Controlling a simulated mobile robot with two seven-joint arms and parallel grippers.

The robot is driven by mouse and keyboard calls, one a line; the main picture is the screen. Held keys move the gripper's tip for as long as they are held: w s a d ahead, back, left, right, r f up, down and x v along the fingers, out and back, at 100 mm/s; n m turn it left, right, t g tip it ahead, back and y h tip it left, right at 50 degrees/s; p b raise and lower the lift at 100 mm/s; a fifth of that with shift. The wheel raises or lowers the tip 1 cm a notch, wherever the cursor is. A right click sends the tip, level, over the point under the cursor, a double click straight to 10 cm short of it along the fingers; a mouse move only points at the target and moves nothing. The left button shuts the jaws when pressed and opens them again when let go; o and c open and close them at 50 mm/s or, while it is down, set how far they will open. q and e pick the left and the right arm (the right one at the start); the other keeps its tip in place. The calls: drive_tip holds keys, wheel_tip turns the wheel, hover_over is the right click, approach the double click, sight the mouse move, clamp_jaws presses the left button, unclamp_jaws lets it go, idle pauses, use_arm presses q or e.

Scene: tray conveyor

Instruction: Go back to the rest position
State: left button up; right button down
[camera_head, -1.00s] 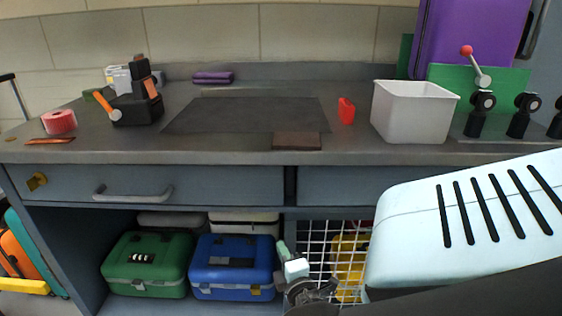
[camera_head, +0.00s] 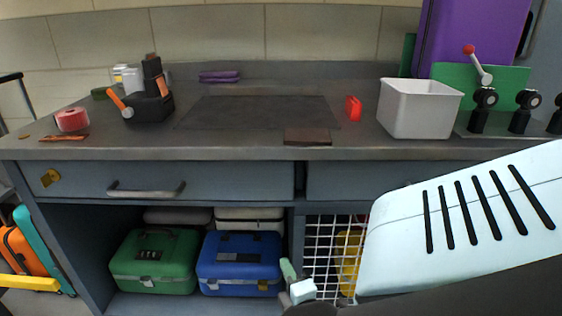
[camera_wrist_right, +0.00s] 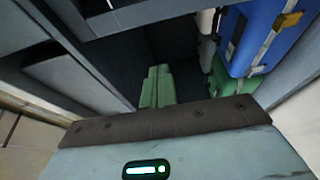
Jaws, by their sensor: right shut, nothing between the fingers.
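My right gripper (camera_head: 289,272) is low in the head view, in front of the open cabinet under the workbench. Its greenish fingers also show in the right wrist view (camera_wrist_right: 157,86), pressed together with nothing between them. My large pale right arm link fills the lower right of the head view. My left gripper is not in view.
The workbench (camera_head: 260,155) spans the view. Below are a green case (camera_head: 155,265), a blue case (camera_head: 240,262) and a white wire grid (camera_head: 322,250).

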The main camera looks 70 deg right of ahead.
drive_tip(key=shift+v, duration=1.15)
